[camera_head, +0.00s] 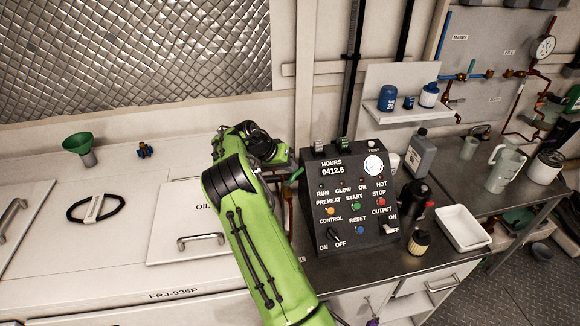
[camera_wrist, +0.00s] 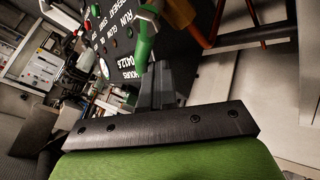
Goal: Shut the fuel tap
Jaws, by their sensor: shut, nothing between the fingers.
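A green lever (camera_head: 297,174), likely the fuel tap's handle, shows at the left side of the black control box, near copper pipe (camera_head: 288,205). In the wrist view the green lever (camera_wrist: 147,42) stands just beyond my gripper (camera_wrist: 157,72). My gripper's grey fingers are together with nothing between them. Their tips overlap the lever's near end in the picture; I cannot tell whether they touch it. In the head view my arm's end largely hides the gripper and the tap's body.
The black control box (camera_head: 345,215) stands close to the right of my arm. A green funnel (camera_head: 78,146) and a black belt loop (camera_head: 75,212) are on the white top at left. Bottles and a white tray (camera_head: 462,228) are at right.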

